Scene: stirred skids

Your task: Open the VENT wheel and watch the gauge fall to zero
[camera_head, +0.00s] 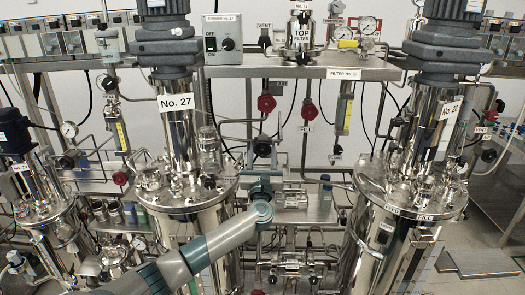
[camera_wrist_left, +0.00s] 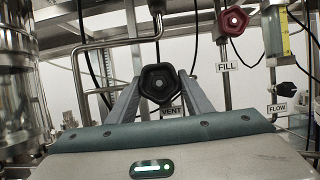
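The VENT wheel (camera_wrist_left: 160,84) is a black lobed handwheel in the left wrist view, with a VENT label (camera_wrist_left: 172,112) just below it. My left gripper (camera_wrist_left: 160,80) has one finger on each side of this wheel, with no clear gap between. In the head view my left gripper (camera_head: 262,160) is at the pipework in the middle, where the black wheel (camera_head: 263,147) is partly hidden. A round dial gauge (camera_head: 368,25) sits at the top beside the TOP FILTER housing (camera_head: 302,32); its needle is too small to read. My right gripper is not in view.
A red FILL wheel (camera_wrist_left: 233,22) and a black FLOW knob (camera_wrist_left: 286,88) are to the right of the VENT wheel. Another red wheel (camera_head: 266,102) hangs above it. Steel vessels No. 27 (camera_head: 195,205) and No. 26 (camera_head: 400,190) flank the pipework closely.

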